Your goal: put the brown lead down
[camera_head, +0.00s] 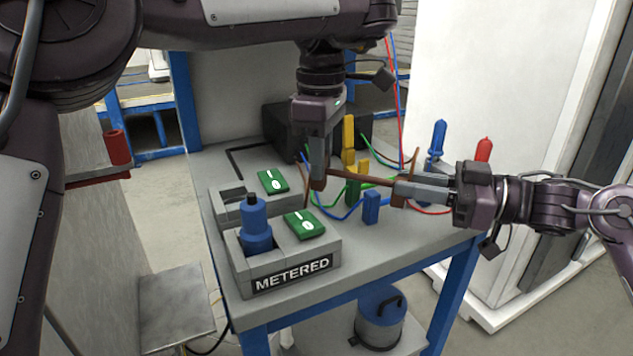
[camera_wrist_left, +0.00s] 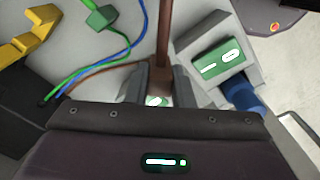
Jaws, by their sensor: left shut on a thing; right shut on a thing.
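The brown lead (camera_head: 358,178) is stretched nearly straight between my two grippers above the grey table. My left gripper (camera_head: 318,182) reaches down from above and is shut on the lead's left end. In the left wrist view the brown lead (camera_wrist_left: 164,35) runs up from between the left fingers (camera_wrist_left: 160,88).
Green, blue, red and yellow leads lie on the grey table (camera_head: 350,232), with a blue plug (camera_head: 371,207) near the right gripper. The METERED box (camera_head: 290,272) holds a blue cylinder (camera_head: 255,225) and a green meter (camera_head: 305,224). A second green meter (camera_head: 272,180) sits behind. Blue (camera_head: 437,140) and red (camera_head: 483,150) plugs stand at right.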

